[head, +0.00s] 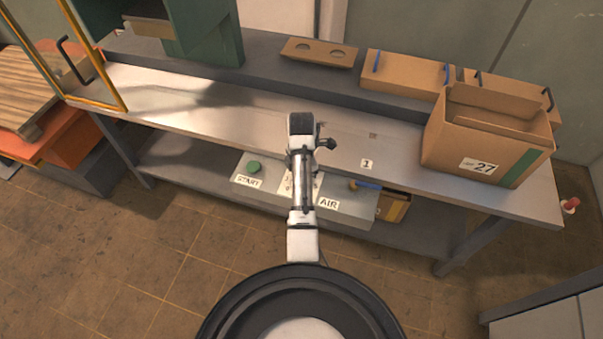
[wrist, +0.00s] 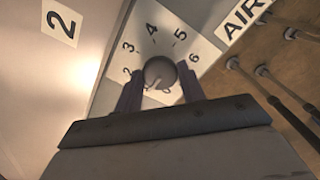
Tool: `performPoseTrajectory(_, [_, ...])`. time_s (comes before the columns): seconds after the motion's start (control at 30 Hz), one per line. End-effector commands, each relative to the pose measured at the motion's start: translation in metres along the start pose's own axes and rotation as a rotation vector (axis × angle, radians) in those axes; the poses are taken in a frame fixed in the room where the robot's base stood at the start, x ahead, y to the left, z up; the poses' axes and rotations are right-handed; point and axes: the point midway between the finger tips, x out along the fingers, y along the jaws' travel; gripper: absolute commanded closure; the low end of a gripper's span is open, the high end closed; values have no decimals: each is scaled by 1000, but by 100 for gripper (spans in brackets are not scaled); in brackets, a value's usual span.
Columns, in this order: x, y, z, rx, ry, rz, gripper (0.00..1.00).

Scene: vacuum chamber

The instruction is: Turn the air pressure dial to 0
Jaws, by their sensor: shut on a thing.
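The air pressure dial is a round grey knob (wrist: 160,72) on a white number plate (wrist: 148,32), seen in the wrist view. The numbers 2 to 6 can be read around its far side; the near side of the scale is mostly hidden by my gripper. My gripper (wrist: 160,88) has one finger on each side of the knob and is shut on it. I cannot tell which number the knob points to. An AIR label (wrist: 243,14) is beside the plate and also shows in the head view (head: 328,204). There, my arm hides the knob and the fingertips.
The grey control panel under the workbench (head: 230,98) also carries a green START button (head: 254,167) and a blue-handled part (head: 366,185). A cardboard box marked 27 (head: 480,140) stands on the bench at right. The floor in front is clear.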

Motion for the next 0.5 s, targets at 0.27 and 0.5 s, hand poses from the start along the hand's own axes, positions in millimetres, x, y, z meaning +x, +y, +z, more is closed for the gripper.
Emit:
performPoseTrajectory(0.27, [0, 0, -1, -264, 2, -1, 83])
performPoseTrajectory(0.5, [0, 0, -1, -481, 2, 0, 83])
